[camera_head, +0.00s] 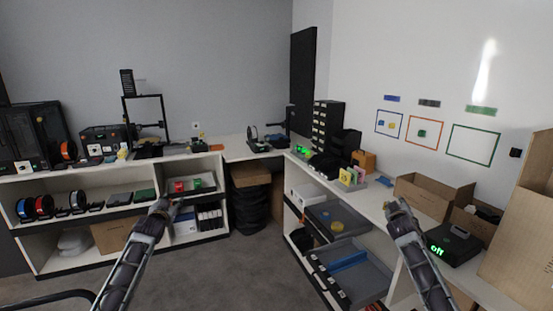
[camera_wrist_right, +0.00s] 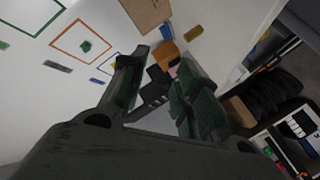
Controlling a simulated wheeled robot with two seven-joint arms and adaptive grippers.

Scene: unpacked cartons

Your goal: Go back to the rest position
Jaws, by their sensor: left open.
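My left gripper (camera_head: 160,206) is at the end of the arm that comes in from the lower left. It is open and appears in front of the low shelf, with nothing seen in it. My right gripper (camera_head: 398,206) appears in front of the right-hand bench, near the open cartons. In the right wrist view, its two dark fingers (camera_wrist_right: 162,60) stand apart with no object held between them. Both arms are raised, one on each side of the picture, and apart from each other.
An open carton (camera_head: 432,197) and a black device with a green display (camera_head: 453,243) stand on the right bench (camera_head: 373,204). A large carton (camera_head: 522,240) is at the far right. Printers and spools line the left shelf (camera_head: 95,174). The grey floor (camera_head: 225,265) between is clear.

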